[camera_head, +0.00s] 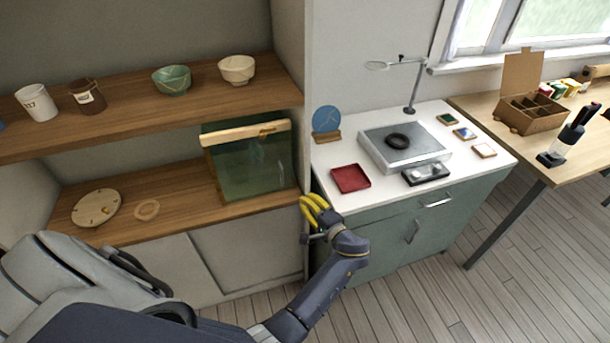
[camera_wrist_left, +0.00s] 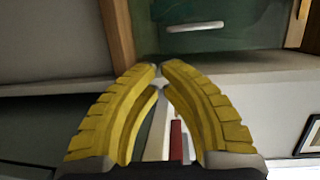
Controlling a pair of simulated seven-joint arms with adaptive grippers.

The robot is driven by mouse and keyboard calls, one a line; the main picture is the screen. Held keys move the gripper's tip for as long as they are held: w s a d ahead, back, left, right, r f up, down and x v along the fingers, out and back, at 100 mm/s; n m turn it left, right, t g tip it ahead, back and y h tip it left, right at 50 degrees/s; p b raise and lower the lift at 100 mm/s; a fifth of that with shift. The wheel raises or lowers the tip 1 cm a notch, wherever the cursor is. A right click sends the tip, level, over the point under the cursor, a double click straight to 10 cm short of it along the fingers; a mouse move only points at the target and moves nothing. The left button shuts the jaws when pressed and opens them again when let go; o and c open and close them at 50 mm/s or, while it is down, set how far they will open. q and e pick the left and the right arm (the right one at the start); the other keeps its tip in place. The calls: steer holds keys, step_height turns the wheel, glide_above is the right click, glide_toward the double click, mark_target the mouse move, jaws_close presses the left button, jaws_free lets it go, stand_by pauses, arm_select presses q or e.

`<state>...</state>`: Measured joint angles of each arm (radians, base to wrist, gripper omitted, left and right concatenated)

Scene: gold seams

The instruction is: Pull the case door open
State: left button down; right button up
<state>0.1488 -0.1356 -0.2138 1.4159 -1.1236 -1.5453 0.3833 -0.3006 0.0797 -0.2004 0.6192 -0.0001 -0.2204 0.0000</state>
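The glass case (camera_head: 251,168) stands on the lower shelf, greenish and see-through. A pale wooden strip (camera_head: 235,133) runs along its upper front, with a small brass-coloured piece (camera_head: 267,131) near the right end. I see no clear opening at its front, but cannot tell the door's exact edges. My left gripper (camera_head: 312,205), with yellow fingers, is right of and below the case, by the shelf's end and the counter's left edge, apart from the case. In the left wrist view its fingertips (camera_wrist_left: 160,68) meet, with nothing evident held. My right gripper is out of view.
A wooden lower shelf (camera_head: 160,190) holds a round plate (camera_head: 96,207) and a ring (camera_head: 147,210). The upper shelf (camera_head: 130,112) holds cups and bowls. The white counter (camera_head: 320,160) at right carries a red tray (camera_head: 350,178) near the gripper.

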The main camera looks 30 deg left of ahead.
mark_target(287, 171)
arm_select(q)
steer(key=shift+n+y, duration=0.5)
steer(key=shift+y, duration=0.1)
steer(key=shift+w+a+r, duration=0.7)
steer(key=shift+w+a, duration=0.1)
steer(key=shift+a, duration=0.65)
steer(key=shift+w+a+r, duration=0.65)
steer(key=shift+w+a, duration=0.1)
steer(key=shift+a, duration=0.7)
steer(key=shift+w+a+r, duration=0.7)
steer(key=shift+w+a, duration=0.1)
steer(key=shift+a, duration=0.65)
